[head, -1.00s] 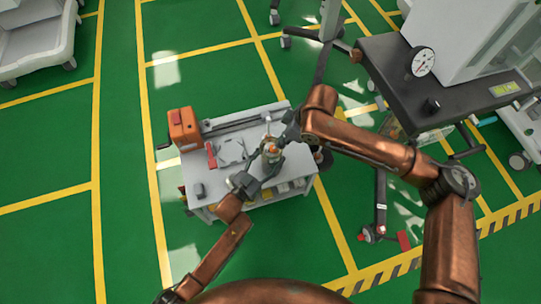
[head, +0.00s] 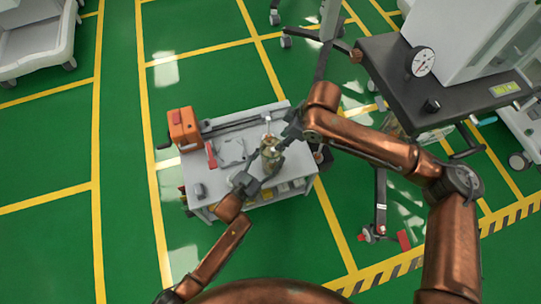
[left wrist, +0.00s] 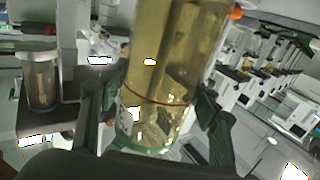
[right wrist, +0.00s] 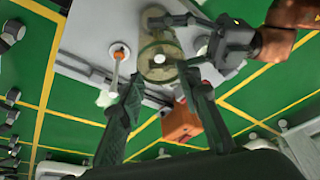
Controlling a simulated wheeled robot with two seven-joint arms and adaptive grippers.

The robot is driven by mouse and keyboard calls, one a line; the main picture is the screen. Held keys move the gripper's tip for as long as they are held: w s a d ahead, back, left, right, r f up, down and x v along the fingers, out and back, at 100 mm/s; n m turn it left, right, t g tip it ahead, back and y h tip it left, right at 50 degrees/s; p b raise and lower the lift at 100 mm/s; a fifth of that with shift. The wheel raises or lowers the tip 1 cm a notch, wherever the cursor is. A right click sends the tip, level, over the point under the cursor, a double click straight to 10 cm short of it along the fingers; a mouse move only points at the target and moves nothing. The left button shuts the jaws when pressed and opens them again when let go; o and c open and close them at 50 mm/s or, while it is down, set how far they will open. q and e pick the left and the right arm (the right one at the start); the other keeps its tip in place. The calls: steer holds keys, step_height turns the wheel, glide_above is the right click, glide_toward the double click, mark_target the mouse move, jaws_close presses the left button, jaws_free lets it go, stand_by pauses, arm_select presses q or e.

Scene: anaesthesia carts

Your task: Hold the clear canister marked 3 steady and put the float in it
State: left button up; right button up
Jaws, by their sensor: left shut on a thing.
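The clear canister (head: 269,160) stands at the right part of the small grey bench, with yellowish contents. Its number is unreadable. In the left wrist view the canister (left wrist: 165,70) fills the middle, with a thin red line around it and a green base. My left gripper (left wrist: 155,108) is shut around its lower part. The right wrist view looks down on the round canister top (right wrist: 160,60), with a small white spot at its centre. My right gripper (right wrist: 162,78) has its fingers apart and empty, close to the canister top. I cannot clearly make out the float.
A white rod with an orange ring (right wrist: 120,52) stands close to the canister. A lidded glass jar (left wrist: 40,80) is at the left. A dark-topped cart (head: 385,65) stands at the right.

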steer(key=v, duration=1)
steer(key=shift+r, duration=0.25)
steer(key=shift+d, duration=0.15)
arm_select(q)
steer(key=o, duration=1.5)
steer(key=v, duration=1.2)
